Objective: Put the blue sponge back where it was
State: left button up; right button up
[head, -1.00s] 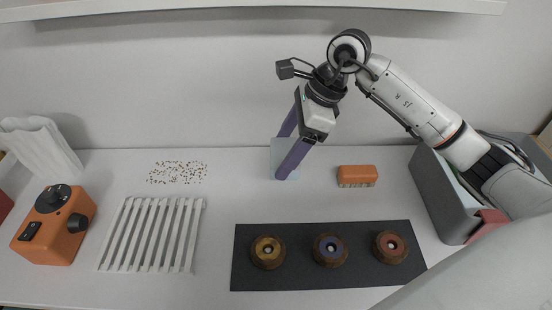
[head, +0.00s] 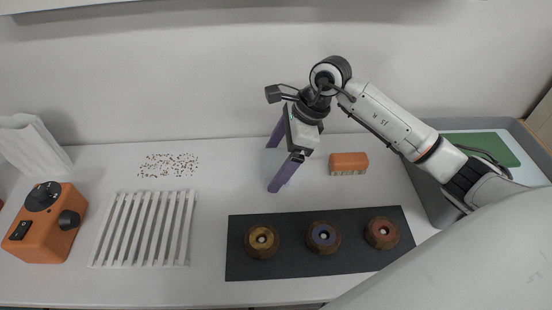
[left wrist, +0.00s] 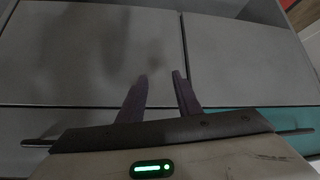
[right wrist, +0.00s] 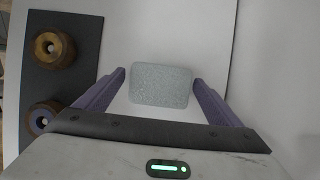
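A pale blue-grey, speckled rectangular block (right wrist: 161,84), which looks like the blue sponge, lies on the white table. It shows in the right wrist view between the two purple fingers of my right gripper (right wrist: 160,76), with a gap on each side. In the head view a pale blue patch of it (head: 272,161) is partly hidden by my right gripper (head: 271,168), which is open with fingers pointing down. My left gripper (left wrist: 160,75) is outside the head view. In the left wrist view its fingers are apart with nothing between them, over grey panels.
An orange brush (head: 349,161) lies right of my right gripper. A dark mat (head: 285,266) with three wooden knobs lies in front. A white slatted rack (head: 145,228), scattered crumbs (head: 168,165) and an orange control box (head: 46,222) are left. A grey bin (head: 425,192) stands right.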

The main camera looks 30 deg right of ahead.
jog(key=shift+d+r, duration=0.15)
jog(key=shift+r, duration=0.15)
jog(key=b+v, duration=0.1)
jog(key=v, duration=1)
jog(key=shift+r+b, duration=0.2)
jog(key=shift+b, duration=0.2)
jog(key=shift+s, duration=0.1)
